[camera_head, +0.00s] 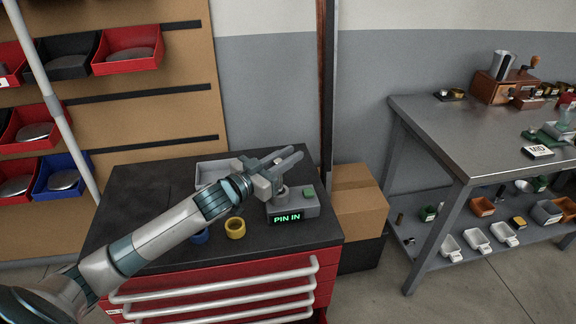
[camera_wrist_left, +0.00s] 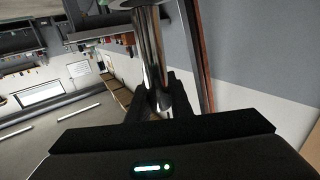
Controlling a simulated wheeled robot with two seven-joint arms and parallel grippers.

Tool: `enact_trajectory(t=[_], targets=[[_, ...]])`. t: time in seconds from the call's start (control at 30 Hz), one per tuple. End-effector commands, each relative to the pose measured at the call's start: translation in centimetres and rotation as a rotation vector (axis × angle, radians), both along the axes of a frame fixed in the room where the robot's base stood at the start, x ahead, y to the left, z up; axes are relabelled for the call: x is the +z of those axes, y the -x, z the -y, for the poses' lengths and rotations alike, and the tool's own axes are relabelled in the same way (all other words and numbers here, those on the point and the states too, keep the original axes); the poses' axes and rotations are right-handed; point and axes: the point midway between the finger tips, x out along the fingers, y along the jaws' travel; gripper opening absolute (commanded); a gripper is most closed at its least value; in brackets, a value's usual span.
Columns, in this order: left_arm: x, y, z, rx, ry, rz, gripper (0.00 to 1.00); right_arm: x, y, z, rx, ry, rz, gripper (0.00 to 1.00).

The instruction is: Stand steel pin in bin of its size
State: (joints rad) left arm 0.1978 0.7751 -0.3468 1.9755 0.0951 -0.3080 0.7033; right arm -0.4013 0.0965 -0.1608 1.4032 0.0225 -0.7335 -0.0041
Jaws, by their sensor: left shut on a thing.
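My left gripper (camera_head: 286,158) is over the back of the dark cabinet top, just above a grey device (camera_head: 306,208) whose display reads "PIN IN". In the left wrist view the gripper (camera_wrist_left: 160,98) is shut on a shiny steel pin (camera_wrist_left: 149,50); the pin is hard to make out in the head view. Bins hang on a tan board at the left: a red bin (camera_head: 128,48), a black bin (camera_head: 66,58) and a blue bin (camera_head: 62,182) among several. Each shows a grey fill. I cannot read size marks on them. My right gripper is not in view.
A grey tray (camera_head: 212,172) lies behind my left arm. A yellow ring (camera_head: 235,228) and a partly hidden blue ring (camera_head: 200,237) lie in front. Cardboard boxes (camera_head: 358,203) stand right of the cabinet.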

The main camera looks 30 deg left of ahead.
Motion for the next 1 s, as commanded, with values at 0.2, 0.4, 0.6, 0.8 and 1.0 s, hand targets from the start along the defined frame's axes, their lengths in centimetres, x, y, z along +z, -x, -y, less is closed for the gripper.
enact_trajectory(t=[0.2, 0.4, 0.6, 0.8, 1.0], targets=[[2.8, 2.1, 3.0, -0.005, 0.003, 0.005, 0.00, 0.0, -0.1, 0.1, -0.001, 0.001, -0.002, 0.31], [5.1, 4.3, 6.0, -0.003, 0.003, 0.005, 0.00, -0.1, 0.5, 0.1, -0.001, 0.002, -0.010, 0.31], [6.8, 5.9, 8.4, -0.003, 0.002, 0.005, 0.00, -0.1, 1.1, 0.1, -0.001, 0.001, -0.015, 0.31], [7.5, 6.6, 9.4, 0.000, 0.000, 0.003, 0.00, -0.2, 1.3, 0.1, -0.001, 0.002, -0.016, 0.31], [7.6, 6.8, 9.5, 0.000, -0.001, 0.003, 0.00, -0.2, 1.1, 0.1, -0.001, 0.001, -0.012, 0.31]])
